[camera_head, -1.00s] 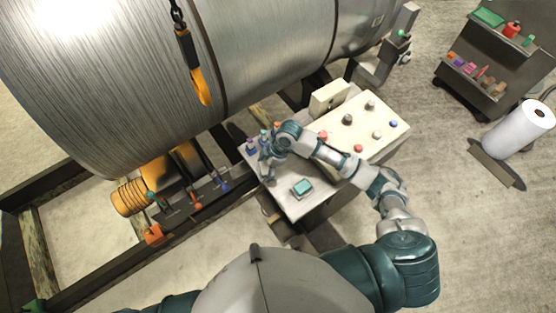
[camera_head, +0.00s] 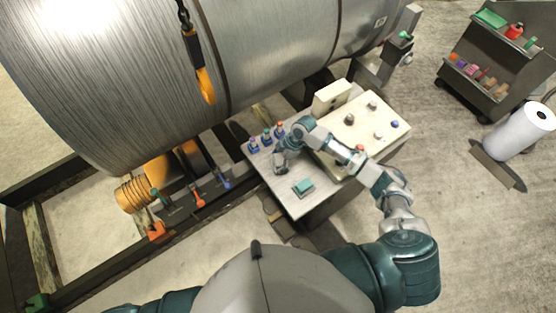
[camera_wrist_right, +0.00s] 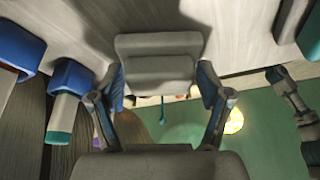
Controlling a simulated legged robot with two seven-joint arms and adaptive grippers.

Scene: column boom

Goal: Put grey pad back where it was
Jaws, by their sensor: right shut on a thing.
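My right gripper (camera_head: 281,164) is over the left part of the small worktable (camera_head: 290,202). In the right wrist view the gripper (camera_wrist_right: 160,84) is shut on the grey pad (camera_wrist_right: 158,62), with one finger at each side of it. The pad lies close to the table's pale top in that view; I cannot tell whether it touches. In the head view the pad is too small and hidden by the gripper to make out. My left gripper is not in view.
Several small blue and teal items (camera_head: 254,147) stand along the table's left edge. A teal block (camera_head: 304,187) lies near its front. A cream panel with knobs (camera_head: 362,125) fills the right side.

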